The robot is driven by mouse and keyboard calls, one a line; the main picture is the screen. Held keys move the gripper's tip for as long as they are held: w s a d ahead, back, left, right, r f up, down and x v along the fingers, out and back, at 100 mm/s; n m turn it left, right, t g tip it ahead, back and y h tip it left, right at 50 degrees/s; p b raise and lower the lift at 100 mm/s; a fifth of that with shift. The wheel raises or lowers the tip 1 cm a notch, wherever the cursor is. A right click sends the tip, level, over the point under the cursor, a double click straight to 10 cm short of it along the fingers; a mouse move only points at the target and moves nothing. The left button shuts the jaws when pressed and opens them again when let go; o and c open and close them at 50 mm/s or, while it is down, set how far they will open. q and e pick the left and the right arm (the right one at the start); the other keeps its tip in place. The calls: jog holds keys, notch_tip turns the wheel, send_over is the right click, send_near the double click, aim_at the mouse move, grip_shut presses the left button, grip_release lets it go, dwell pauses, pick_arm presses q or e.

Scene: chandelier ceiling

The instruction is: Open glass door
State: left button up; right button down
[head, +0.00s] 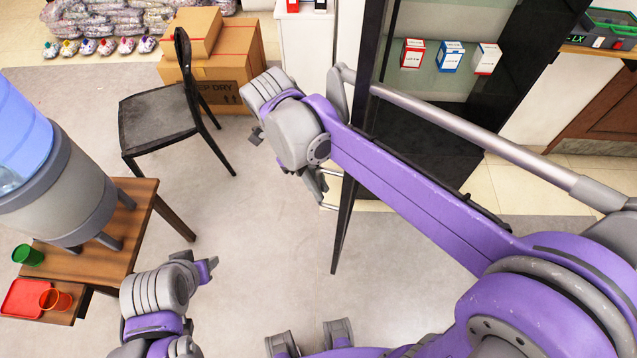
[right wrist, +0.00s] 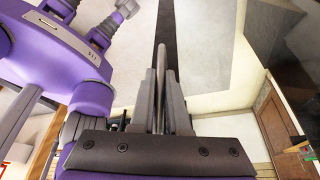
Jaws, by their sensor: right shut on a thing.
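The glass door has a black frame (head: 343,230), seen steeply from above in the head view. The dark frame also shows in the right wrist view (right wrist: 165,28). My right gripper (head: 322,187) is at the door's left side, by a thin metal handle (head: 329,207). In the right wrist view, my right fingers (right wrist: 164,100) are shut around the grey handle bar (right wrist: 162,72). My arm hides part of the door, so its opening angle is hard to tell. My left gripper (head: 209,269) is low at left, away from the door; its jaw gap is unclear.
A black chair (head: 160,115) and cardboard boxes (head: 225,70) stand at upper left. A wooden table (head: 140,215) with a large blue water dispenser (head: 75,195) is at left. Small cartons (head: 450,57) show at upper right. The floor between the table and door is clear.

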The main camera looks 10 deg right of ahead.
jog(key=s+d+n, duration=0.2)
jog(key=s+d, duration=0.3)
jog(key=d, duration=0.4)
jog(key=shift+t+h+p, duration=0.3)
jog(key=shift+h+p, duration=0.1)
jog(key=shift+p, duration=0.05)
jog(key=shift+a, duration=0.1)
jog(key=c, duration=0.9)
grip_release()
jog(key=shift+r, duration=0.1)
jog(key=v, duration=1)
jog(key=shift+r, duration=0.3)
jog(key=shift+a, duration=0.1)
